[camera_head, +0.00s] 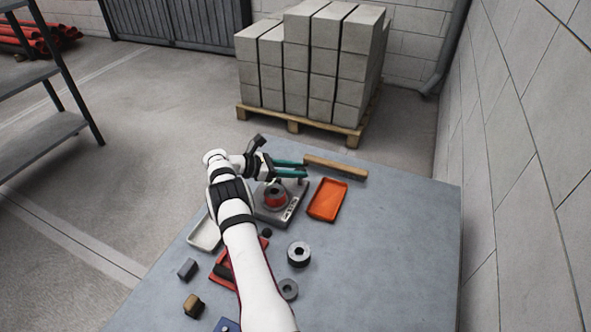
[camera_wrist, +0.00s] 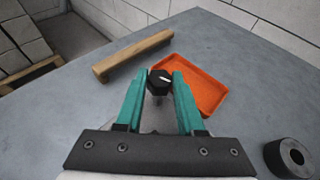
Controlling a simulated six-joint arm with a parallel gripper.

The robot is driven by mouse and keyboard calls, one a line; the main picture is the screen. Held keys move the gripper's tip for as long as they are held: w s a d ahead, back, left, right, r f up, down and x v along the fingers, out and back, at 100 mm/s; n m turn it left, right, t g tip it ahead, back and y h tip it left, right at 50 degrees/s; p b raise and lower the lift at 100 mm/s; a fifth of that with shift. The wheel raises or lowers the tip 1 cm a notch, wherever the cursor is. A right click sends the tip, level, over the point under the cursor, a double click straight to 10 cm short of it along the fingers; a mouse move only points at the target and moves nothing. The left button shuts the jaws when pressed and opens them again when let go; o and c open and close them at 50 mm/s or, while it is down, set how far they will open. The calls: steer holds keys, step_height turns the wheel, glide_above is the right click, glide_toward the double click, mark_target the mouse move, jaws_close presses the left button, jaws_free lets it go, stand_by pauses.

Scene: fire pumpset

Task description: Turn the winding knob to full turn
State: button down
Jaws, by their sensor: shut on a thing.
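The winding knob (camera_wrist: 160,82) is a small black knob with a white pointer line on its face. In the wrist view it sits between the tips of my gripper's teal fingers (camera_wrist: 161,76), which are shut on it. The white line points to the right in that view. In the head view my gripper (camera_head: 305,168) is over the far side of a grey device (camera_head: 290,212) with a red round part (camera_head: 275,194) on top. The knob itself is too small to make out in the head view.
An orange tray (camera_head: 328,200) lies just right of the device, and a wooden bar (camera_head: 336,167) lies behind it. A dark ring (camera_head: 299,253), a grey ring (camera_head: 289,289), a white tray (camera_head: 205,234) and small blocks lie nearer. The table's right side (camera_head: 410,240) is clear.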

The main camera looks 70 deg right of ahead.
steer(key=c, duration=0.5)
jaws_free()
steer(key=v, duration=1.5)
steer(key=shift+w+a+r, duration=0.2)
steer(key=shift+r, duration=0.1)
